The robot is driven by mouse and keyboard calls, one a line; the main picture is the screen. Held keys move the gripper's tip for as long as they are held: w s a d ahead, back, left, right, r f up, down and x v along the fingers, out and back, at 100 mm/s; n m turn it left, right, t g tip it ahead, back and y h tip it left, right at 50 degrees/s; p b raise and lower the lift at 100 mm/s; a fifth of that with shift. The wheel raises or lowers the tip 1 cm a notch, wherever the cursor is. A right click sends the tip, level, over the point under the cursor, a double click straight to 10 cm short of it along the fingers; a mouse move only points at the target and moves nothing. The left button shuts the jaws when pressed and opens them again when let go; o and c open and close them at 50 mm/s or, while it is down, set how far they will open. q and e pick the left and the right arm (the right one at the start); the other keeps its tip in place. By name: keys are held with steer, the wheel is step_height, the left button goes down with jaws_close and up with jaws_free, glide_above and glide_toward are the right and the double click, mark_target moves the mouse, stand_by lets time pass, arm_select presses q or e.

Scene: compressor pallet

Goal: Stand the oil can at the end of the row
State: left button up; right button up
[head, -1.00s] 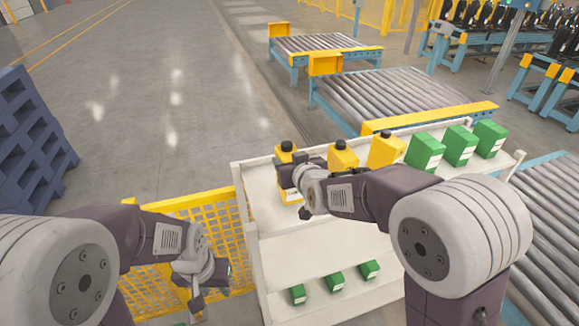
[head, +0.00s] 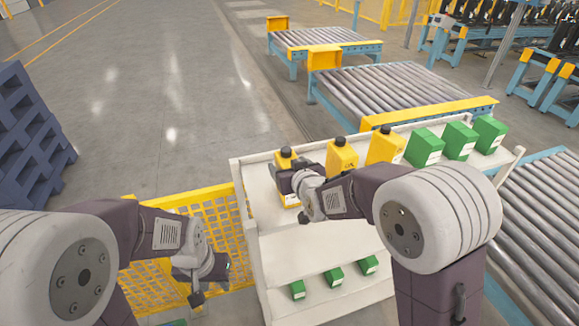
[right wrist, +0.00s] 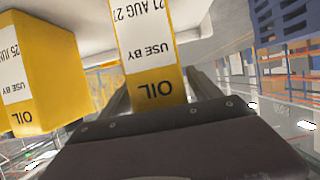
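The oil can (head: 285,163) is yellow with a black cap and a white label. It is upright at the left end of the top shelf's row, left of another yellow can (head: 341,160). My right gripper (head: 288,183) is shut on it from the front. The right wrist view shows the can (right wrist: 155,60) between both fingers, its USE BY label facing the camera, with a neighbouring can (right wrist: 40,75) apart from it. Whether its base touches the shelf is hard to tell. My left gripper (head: 205,285) hangs low at left, its fingers unclear.
The top shelf (head: 262,212) of the white rack also holds another yellow can (head: 384,147) and several green boxes (head: 425,147). Small green boxes (head: 333,277) sit on the lower shelf. A yellow mesh panel (head: 215,225) stands left of the rack; roller conveyors (head: 400,95) lie behind.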

steer(key=shift+r, duration=0.4)
steer(key=b+v, duration=0.1)
steer(key=v, duration=1.1)
steer(key=shift+f+b, duration=0.2)
steer(key=shift+b, duration=0.1)
steer(key=s+d+f+m+g+h, duration=0.2)
steer(key=s+d+f+g, duration=0.3)
steer(key=f, duration=0.5)
steer(key=s+d+f+m+g+h, duration=0.1)
steer(key=s+d+f+g+h, duration=0.1)
steer(key=s+d+f+g, duration=0.4)
steer(key=s+d+f, duration=0.3)
steer(key=s+f, duration=0.1)
steer(key=s, duration=0.1)
steer(key=shift+d+f+m+g, duration=0.2)
steer(key=shift+f+m+g, duration=0.1)
steer(key=shift+m, duration=0.1)
